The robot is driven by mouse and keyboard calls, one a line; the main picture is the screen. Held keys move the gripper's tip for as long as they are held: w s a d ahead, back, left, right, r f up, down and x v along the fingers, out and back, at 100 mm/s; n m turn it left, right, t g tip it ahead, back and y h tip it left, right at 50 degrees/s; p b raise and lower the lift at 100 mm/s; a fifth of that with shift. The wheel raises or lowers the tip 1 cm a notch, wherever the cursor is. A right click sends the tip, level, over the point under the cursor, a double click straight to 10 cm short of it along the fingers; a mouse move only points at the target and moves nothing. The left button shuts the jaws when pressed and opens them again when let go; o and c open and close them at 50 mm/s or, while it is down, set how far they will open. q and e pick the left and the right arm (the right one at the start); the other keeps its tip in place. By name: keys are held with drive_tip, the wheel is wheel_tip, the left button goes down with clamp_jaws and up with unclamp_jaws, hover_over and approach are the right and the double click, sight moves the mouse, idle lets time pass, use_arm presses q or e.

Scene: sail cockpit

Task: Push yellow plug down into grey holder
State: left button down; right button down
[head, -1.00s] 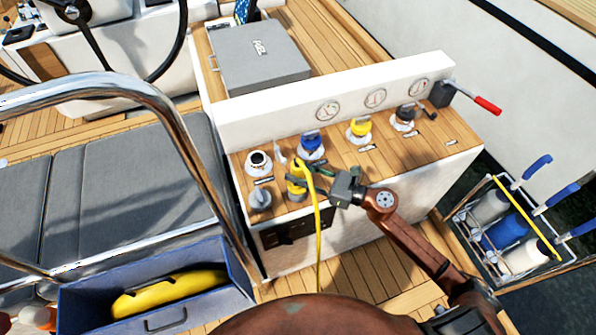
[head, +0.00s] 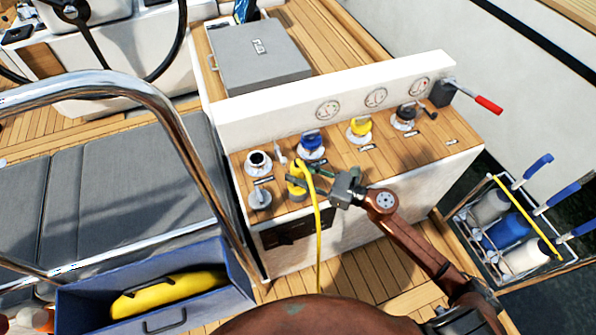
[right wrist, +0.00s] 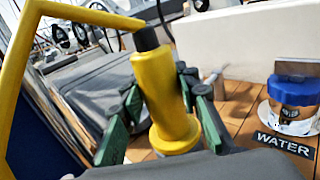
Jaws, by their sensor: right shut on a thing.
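The yellow plug (head: 296,187) stands roughly upright at the front of the wooden console top, with a yellow cable rising from its dark top and hanging down over the front. My right gripper (head: 303,182) is shut on the plug from the right. In the right wrist view, the green fingers lie on either side of the yellow plug (right wrist: 163,95), which flares to a wider collar at its lower end. The grey holder cannot be made out under the plug; whether the plug sits in it or above it cannot be told. My left gripper is not in view.
A grey fitting (head: 260,198) stands just left of the plug. Blue (head: 311,147), yellow (head: 359,129) and black-topped (head: 405,117) fittings stand behind and right. A white gauge panel (head: 345,98) bounds the back. A steel rail (head: 180,135) runs at left.

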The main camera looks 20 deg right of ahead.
sight(304, 177)
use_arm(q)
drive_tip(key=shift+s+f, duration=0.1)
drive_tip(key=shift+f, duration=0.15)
use_arm(e)
drive_tip(key=shift+f, duration=0.25)
drive_tip(key=c, duration=1.7)
unclamp_jaws()
drive_tip(key=shift+c, duration=0.2)
drive_tip(key=shift+b+v, duration=0.85)
drive_tip(key=shift+v, duration=2.2)
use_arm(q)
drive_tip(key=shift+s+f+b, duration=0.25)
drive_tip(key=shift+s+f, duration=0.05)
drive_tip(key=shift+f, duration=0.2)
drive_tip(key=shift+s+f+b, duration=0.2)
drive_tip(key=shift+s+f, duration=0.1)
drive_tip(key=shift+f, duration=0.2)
use_arm(e)
drive_tip(key=shift+v, duration=2.45)
